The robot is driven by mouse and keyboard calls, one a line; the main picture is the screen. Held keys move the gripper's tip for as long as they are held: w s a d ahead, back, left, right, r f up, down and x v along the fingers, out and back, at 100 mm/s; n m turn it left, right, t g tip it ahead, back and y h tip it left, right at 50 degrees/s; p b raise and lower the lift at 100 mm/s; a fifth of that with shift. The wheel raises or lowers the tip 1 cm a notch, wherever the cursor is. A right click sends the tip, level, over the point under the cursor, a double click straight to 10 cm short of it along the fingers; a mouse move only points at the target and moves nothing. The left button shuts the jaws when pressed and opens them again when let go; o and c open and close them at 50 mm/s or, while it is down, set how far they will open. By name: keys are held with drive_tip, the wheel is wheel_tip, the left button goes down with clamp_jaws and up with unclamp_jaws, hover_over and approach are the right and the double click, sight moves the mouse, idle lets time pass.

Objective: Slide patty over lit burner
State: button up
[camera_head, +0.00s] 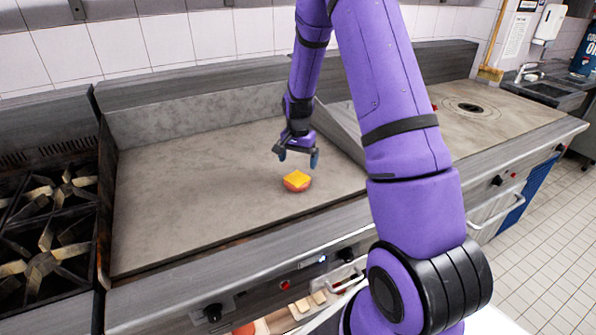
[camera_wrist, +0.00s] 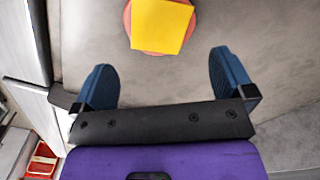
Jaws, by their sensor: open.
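The patty (camera_head: 297,185) is a small reddish-brown disc lying on the flat griddle (camera_head: 190,200), towards its right side. A yellow-orange square of cheese (camera_head: 297,177) lies on top of it. In the wrist view the patty (camera_wrist: 128,22) shows as a rim around the cheese (camera_wrist: 160,24), beyond my fingertips at the top edge, partly cut off. My gripper (camera_head: 299,155) is open and empty, above and just behind the patty in the head view. Its two blue fingers stand apart in the wrist view (camera_wrist: 160,75). I cannot make out a lit burner.
A black gas range with grates (camera_head: 45,230) stands left of the griddle. A slanted metal divider (camera_head: 340,130) is at the griddle's right, partly behind my arm. A second steel top with a round plate (camera_head: 470,108) lies further right. The griddle's left half is clear.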

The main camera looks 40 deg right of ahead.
wheel_tip(320, 180, up, 4)
drive_tip(key=shift+f, duration=0.25)
idle(0.5)
